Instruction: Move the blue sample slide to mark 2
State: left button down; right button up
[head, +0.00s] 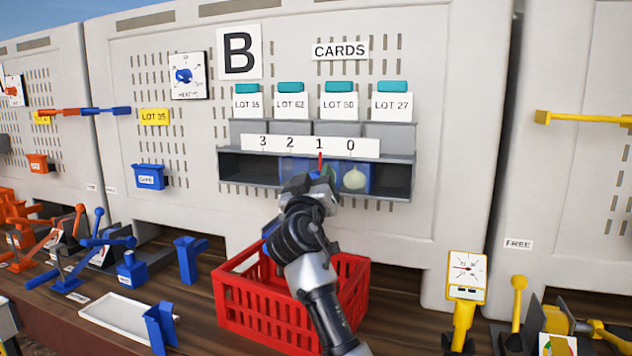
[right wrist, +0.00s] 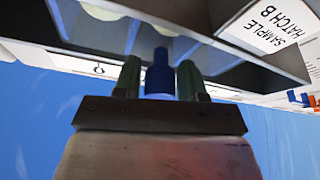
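The blue sample slide (head: 298,171) sits in the grey shelf slot on panel B, under a white scale strip (head: 270,144) marked 3, 2, 1, 0. Its red pointer (head: 320,161) stands at mark 1. My left gripper is not in view.
A red crate (head: 235,300) stands on the bench below the slot, under my right arm. Blue levers (head: 188,262) and a white tray (head: 125,315) are to the left. A yellow gauge (head: 466,268) stands to the right. The slot has dark open space at both ends.

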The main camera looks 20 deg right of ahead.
jog(key=shift+o, duration=1.2)
jog(key=shift+w+a, duration=0.1)
jog(key=shift+a, duration=0.1)
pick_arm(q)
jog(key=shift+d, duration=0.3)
pick_arm(e)
jog(key=shift+s+f, duration=0.1)
jog(key=shift+s, duration=0.1)
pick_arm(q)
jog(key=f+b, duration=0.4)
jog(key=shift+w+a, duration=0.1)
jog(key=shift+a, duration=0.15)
pick_arm(e)
jog(key=v, duration=1)
jog(key=shift+s, duration=0.2)
jog(key=shift+a+f, duration=0.1)
jog(key=shift+a, duration=0.05)
